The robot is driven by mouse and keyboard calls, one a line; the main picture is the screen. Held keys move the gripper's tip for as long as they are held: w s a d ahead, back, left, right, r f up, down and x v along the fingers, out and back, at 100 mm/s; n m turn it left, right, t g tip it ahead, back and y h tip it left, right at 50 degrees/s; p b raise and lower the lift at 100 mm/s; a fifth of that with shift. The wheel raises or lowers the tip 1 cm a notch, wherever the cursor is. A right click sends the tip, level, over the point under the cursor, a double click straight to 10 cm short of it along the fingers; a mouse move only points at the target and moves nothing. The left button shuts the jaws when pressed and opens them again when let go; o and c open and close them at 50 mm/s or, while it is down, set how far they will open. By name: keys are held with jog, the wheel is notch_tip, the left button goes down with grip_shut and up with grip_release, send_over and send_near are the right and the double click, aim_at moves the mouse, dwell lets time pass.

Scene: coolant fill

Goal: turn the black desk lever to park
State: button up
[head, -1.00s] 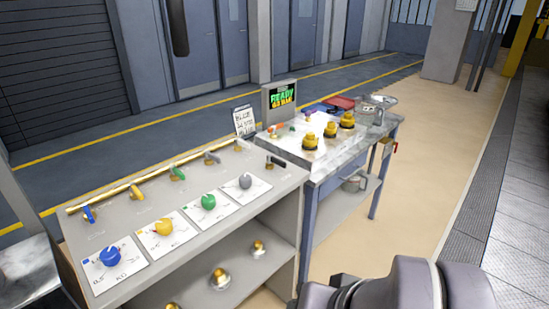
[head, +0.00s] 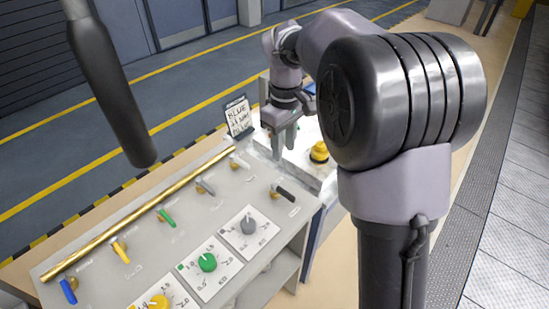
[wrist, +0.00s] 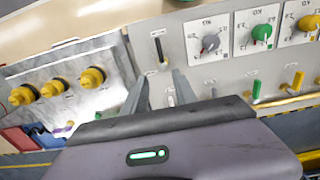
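My gripper (head: 284,152) points down, behind and above the lever in the head view. In the wrist view my gripper (wrist: 161,77) has its two fingers apart with nothing between them. The label by the lever is too small to read.
Grey (head: 205,187), green (head: 166,217), yellow (head: 121,251) and blue levers (head: 68,290) line the desk along a brass rail (head: 140,215). A grey knob (head: 248,225) is near the black lever. A handwritten sign (head: 238,116) and a table with yellow knobs (head: 319,152) stand beyond.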

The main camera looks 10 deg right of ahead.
aim_at(283, 190)
jog(key=f+b, duration=0.2)
jog(key=f, duration=0.2)
jog(key=f+b, duration=0.1)
jog(key=f, duration=0.4)
jog(key=f+b, duration=0.2)
jog(key=f, duration=0.3)
jog(key=shift+s+f+b, duration=0.25)
jog(key=shift+b, duration=0.05)
jog(key=shift+w+f, duration=0.1)
jog(key=shift+f, duration=0.4)
jog(key=shift+c, duration=0.2)
grip_shut()
